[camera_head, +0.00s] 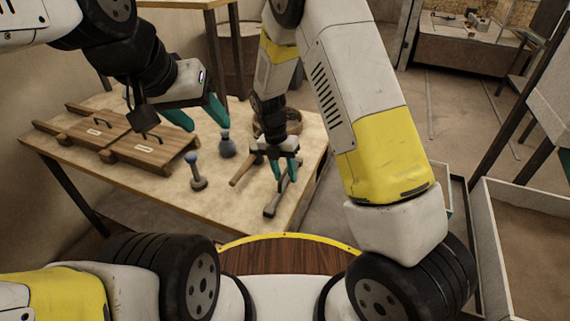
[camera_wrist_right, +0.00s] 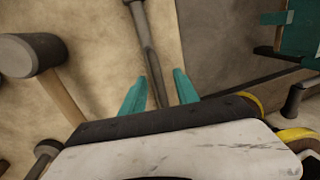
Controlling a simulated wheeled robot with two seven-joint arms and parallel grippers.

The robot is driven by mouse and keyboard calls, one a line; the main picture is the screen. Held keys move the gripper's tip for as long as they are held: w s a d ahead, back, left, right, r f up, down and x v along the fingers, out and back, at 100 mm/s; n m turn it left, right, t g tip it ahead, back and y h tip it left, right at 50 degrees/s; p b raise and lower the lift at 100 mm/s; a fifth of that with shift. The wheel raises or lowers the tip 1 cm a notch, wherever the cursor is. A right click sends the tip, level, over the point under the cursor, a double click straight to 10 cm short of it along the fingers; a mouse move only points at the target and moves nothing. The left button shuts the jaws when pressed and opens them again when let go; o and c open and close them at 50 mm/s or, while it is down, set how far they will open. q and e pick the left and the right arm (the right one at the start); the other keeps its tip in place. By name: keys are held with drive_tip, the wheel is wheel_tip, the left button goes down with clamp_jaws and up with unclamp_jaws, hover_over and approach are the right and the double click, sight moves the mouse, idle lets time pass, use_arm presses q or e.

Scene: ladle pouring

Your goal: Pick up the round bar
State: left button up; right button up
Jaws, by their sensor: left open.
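A grey metal bar (camera_head: 271,207) lies near the front right of the table in the head view, with a thicker end toward me. In the right wrist view the bar (camera_wrist_right: 143,35) runs between the teal fingers of my right gripper (camera_wrist_right: 159,80), with a gap visible on each side. My right gripper (camera_head: 285,174) is open, pointing down at the bar's far part; its fingers partly hide that part. I cannot tell how high the fingertips are above the table. My left gripper (camera_head: 207,122) is open and empty above the table, left of the bar.
A wooden-handled mallet (camera_wrist_right: 30,55) lies beside the bar. Its handle (camera_head: 243,170) shows in the head view. A blue-knobbed tool (camera_head: 197,182) and a blue-grey flask-like object (camera_head: 227,147) stand further left.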

clamp_jaws()
idle(1.4)
